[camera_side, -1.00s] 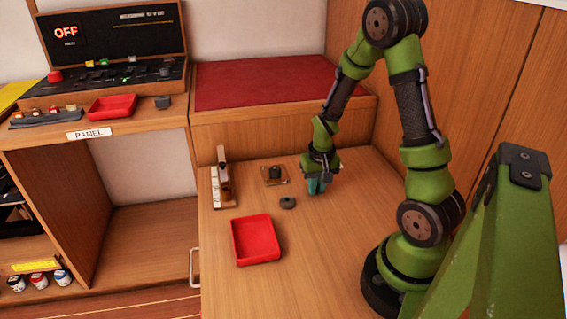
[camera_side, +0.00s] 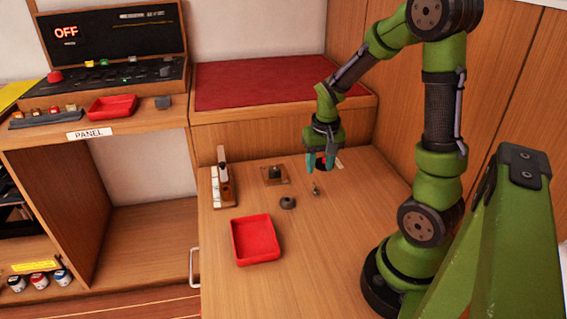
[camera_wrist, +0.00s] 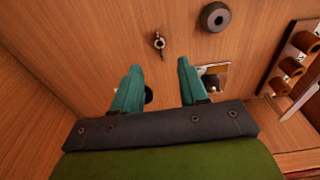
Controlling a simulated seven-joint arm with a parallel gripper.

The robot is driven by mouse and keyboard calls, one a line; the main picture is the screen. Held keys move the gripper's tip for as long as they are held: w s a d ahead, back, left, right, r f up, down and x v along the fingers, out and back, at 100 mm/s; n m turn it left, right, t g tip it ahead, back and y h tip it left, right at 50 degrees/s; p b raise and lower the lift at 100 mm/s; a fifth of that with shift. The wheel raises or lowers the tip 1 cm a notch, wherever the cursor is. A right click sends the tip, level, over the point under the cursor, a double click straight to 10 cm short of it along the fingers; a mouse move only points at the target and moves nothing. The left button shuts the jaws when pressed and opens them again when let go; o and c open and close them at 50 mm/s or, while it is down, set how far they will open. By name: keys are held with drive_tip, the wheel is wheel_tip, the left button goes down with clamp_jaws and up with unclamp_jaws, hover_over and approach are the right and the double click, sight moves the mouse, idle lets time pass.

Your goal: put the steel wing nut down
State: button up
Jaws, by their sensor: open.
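The steel wing nut (camera_side: 315,189) lies on the wooden worktop, small and grey with a bright part. It also shows in the wrist view (camera_wrist: 159,42), just beyond my fingertips. My gripper (camera_side: 320,163) is raised above the worktop, up and slightly right of the nut in the side view. Its two teal fingers (camera_wrist: 158,67) are spread with nothing held between them. The nut is apart from both fingers.
A dark ring (camera_side: 288,203) lies left of the nut. Behind are a small plate with a dark block (camera_side: 274,175) and an upright stand (camera_side: 223,180). A red tray (camera_side: 255,240) sits in front. A dark round thing (camera_wrist: 148,95) shows partly between my fingers.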

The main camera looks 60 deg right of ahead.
drive_tip(key=s+a+r+n+t+y, duration=0.1)
drive_tip(key=s+a+r+n+t, duration=0.1)
drive_tip(key=a+r, duration=0.6)
drive_tip(key=s+a+r+n+t+y, duration=0.2)
drive_tip(key=a+r+t, duration=0.2)
drive_tip(key=a+r, duration=0.3)
drive_tip(key=a, duration=0.5)
drive_tip(key=shift+s+r+n, duration=0.3)
drive_tip(key=shift+r+n, duration=0.05)
drive_tip(key=shift+n, duration=0.05)
